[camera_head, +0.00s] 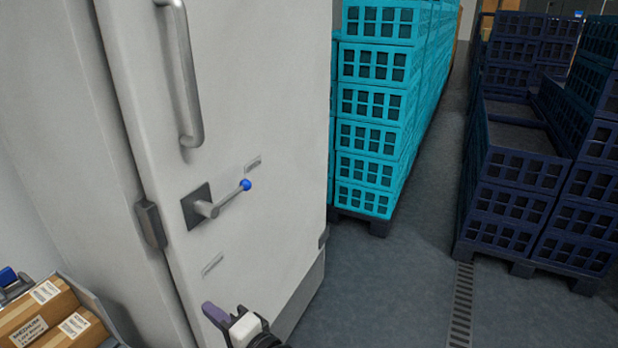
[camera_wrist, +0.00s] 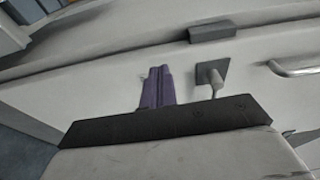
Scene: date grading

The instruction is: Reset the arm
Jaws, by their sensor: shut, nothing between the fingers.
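My gripper (camera_head: 222,318) is at the bottom of the head view, in front of the lower part of a white door (camera_head: 250,90). Its purple fingers (camera_wrist: 157,88) show side by side in the wrist view, shut with nothing between them. The door's lever handle (camera_head: 218,203) with a blue knob is above my gripper in the head view, apart from it. The lever also shows in the wrist view (camera_wrist: 214,82), to the right of the fingers. Most of my arm is out of view.
A vertical grab handle (camera_head: 187,80) is higher on the door. Stacked turquoise crates (camera_head: 371,135) stand behind the door, and dark blue crates (camera_head: 520,175) stand at the right. Cardboard boxes (camera_head: 40,317) lie at the lower left. Grey floor (camera_head: 400,290) with a drain grate is clear between.

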